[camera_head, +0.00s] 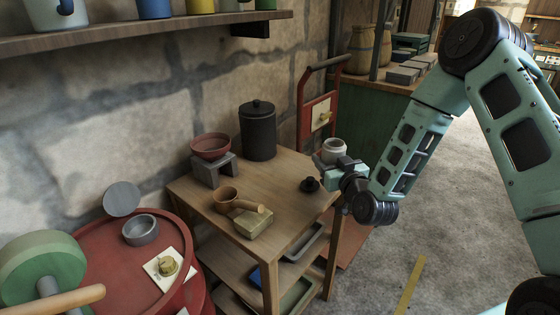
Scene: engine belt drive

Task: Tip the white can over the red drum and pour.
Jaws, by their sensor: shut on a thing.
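The white can (335,148) is at the right edge of the wooden table and looks upright. My gripper (330,162) is shut on it from the right, and the fingers hide its lower part. I cannot tell whether the can touches the tabletop. The red drum (97,242) stands at the lower left, well apart from the can. A grey, open, bowl-like ring (140,230) is on its top, with a grey disc (122,199) standing behind it.
A green wheel (42,262) stands at the drum's left. A shelf (150,36) overhangs the upper left.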

